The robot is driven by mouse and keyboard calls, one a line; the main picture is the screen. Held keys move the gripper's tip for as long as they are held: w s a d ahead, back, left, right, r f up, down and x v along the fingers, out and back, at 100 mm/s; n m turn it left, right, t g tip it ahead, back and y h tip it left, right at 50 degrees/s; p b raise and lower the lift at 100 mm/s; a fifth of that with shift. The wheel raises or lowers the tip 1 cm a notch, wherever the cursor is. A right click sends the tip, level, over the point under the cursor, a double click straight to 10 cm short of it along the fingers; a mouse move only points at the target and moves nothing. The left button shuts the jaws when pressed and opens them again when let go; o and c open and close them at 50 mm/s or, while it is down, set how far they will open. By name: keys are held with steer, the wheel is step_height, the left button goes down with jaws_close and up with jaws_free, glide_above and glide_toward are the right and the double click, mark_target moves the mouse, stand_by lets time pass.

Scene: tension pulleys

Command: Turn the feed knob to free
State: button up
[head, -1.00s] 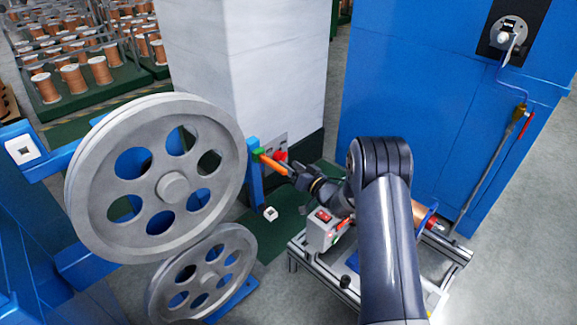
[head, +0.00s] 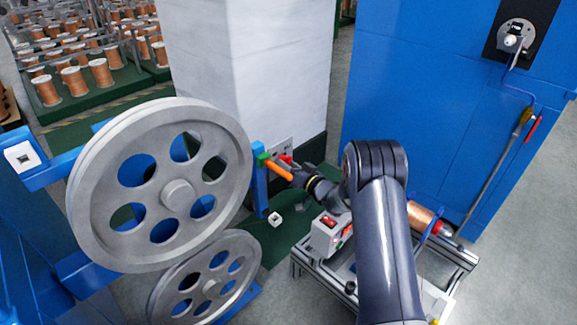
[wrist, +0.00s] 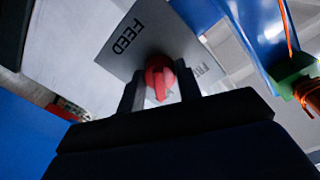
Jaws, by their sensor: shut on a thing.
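The red feed knob (wrist: 158,80) sits on a grey plate in the wrist view. The word FEED (wrist: 127,37) is printed to its upper left, and a partly hidden label starting "FR" (wrist: 208,70) is to its right. My gripper (wrist: 158,90) has one dark finger on each side of the knob and is shut on it. I cannot tell exactly which label the knob's raised ridge points at. In the head view the knob (head: 286,158) is a small red spot on the low panel of the white column, with my gripper (head: 292,168) at it.
An orange rod with a green end (head: 277,168) on a blue post stands close beside my gripper. Large grey pulleys (head: 160,185) fill the left. A cart with a switch box (head: 325,232) and copper spool (head: 422,217) stands below my arm. A blue cabinet (head: 420,100) is behind.

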steer(key=shift+f+n+b, duration=0.1)
steer(key=shift+n+b, duration=0.2)
steer(key=shift+b, duration=0.1)
steer(key=shift+c, duration=0.2)
steer(key=shift+w+d+n+y+b, duration=0.1)
steer(key=shift+n+y+b, duration=0.2)
steer(key=shift+n+b, duration=3.65)
steer(key=shift+w+d+n+y+b, duration=0.1)
steer(key=shift+n+y+b, duration=0.2)
steer(key=shift+n+b, duration=3.6)
steer(key=shift+n, duration=0.35)
steer(key=o, duration=1)
